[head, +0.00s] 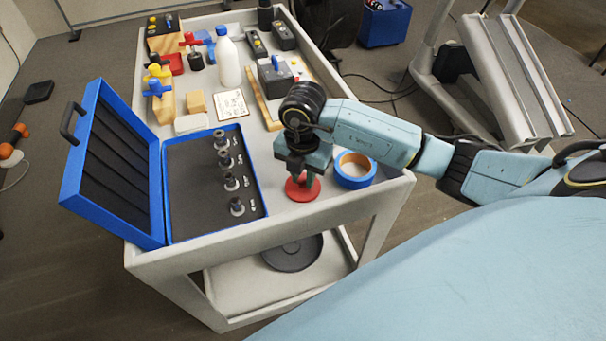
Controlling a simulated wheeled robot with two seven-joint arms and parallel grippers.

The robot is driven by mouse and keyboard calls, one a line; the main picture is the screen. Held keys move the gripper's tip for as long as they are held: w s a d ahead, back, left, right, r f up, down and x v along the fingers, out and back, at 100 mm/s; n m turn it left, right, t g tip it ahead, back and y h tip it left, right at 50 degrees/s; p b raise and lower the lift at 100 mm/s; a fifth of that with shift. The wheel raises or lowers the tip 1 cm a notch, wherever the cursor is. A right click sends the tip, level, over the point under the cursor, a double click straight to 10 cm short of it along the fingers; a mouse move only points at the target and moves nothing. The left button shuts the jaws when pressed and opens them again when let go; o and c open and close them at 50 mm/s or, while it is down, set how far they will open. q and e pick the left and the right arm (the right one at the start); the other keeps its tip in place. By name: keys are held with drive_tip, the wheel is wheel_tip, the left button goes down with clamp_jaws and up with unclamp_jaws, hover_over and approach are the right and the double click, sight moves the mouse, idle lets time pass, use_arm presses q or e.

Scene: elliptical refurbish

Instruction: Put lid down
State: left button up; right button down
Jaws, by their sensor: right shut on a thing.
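My right gripper (302,173) points down over the cart's front part and is shut on a red round lid-like piece (304,191). The red disc lies flat just under the fingertips, at or very near the cart top; I cannot tell whether it touches. The fingers hide its upper middle. To the left is an open blue case (262,200) with a dark lining. Its hinged lid (112,160) stands up, leaning left, with a black handle. My left gripper is not in view.
Several grey sockets (231,182) stand in the case. A blue tape roll (355,182) is close right of the red piece. A white bottle (229,62), wooden blocks and tools fill the back of the cart (330,205). A dark round plate (292,254) lies on the lower shelf.

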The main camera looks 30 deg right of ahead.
sight(303, 179)
drive_tip(key=shift+f, duration=0.1)
drive_tip(key=c, duration=1.3)
unclamp_jaws()
drive_tip(key=shift+o, duration=0.2)
drive_tip(key=shift+r, duration=0.35)
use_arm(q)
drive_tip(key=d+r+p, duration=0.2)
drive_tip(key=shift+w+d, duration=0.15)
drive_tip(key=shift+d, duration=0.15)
use_arm(e)
wheel_tip(303, 179, up, 12)
drive_tip(key=shift+f, duration=0.2)
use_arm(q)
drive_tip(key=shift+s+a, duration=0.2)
